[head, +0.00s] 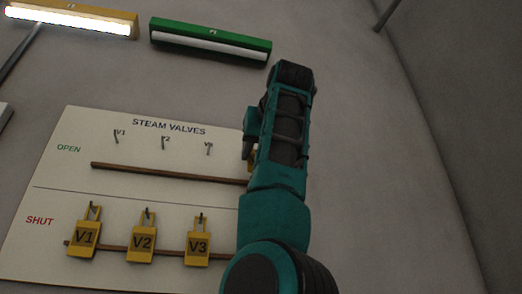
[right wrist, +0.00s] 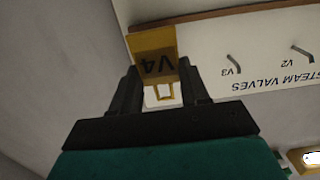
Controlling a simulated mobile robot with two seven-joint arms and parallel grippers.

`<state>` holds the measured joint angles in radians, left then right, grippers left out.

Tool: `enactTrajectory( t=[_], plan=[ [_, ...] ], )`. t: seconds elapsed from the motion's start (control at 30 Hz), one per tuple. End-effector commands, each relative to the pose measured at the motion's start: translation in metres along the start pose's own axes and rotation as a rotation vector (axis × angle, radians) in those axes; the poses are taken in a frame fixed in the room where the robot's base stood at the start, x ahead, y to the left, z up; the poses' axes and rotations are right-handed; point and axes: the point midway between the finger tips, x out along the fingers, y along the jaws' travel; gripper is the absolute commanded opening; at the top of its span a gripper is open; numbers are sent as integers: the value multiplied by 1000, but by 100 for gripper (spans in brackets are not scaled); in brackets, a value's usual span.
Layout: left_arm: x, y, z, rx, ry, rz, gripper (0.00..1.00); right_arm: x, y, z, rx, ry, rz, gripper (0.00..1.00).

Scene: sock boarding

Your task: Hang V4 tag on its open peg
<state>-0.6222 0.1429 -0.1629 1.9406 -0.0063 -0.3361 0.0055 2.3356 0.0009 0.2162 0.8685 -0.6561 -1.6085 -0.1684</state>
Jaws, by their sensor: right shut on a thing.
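The yellow V4 tag (right wrist: 152,42) is between the fingers of my right gripper (right wrist: 159,66), which is shut on it. In the right wrist view the tag looks upside down, with its yellow hanging loop (right wrist: 163,92) between the fingers. In the head view my right arm covers nearly all of the tag; only a sliver of yellow (head: 252,160) shows at the arm's left edge. The tag is in front of the right part of the OPEN row. The V4 open peg cannot be made out in either view. My left gripper is not in view.
The STEAM VALVES board (head: 110,182) has bare OPEN pegs for V1 (head: 116,137), V2 (head: 163,143) and V3 (head: 209,149). The V1 (head: 84,237), V2 (head: 142,242) and V3 (head: 198,241) tags hang in the SHUT row. A brown rail (head: 150,171) runs below the OPEN pegs.

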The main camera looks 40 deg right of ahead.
Motion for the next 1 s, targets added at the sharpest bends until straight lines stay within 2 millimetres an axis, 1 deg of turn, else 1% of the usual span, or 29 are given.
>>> enactTrajectory(
  t=[0.4,0.6,1.0],
  plan=[
    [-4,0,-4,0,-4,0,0,26,0,0,0,-1,0,13],
    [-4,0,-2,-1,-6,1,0,35,0,5,0,-1,0,13],
    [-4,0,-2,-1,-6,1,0,39,0,9,0,1,1,13]
  ],
)
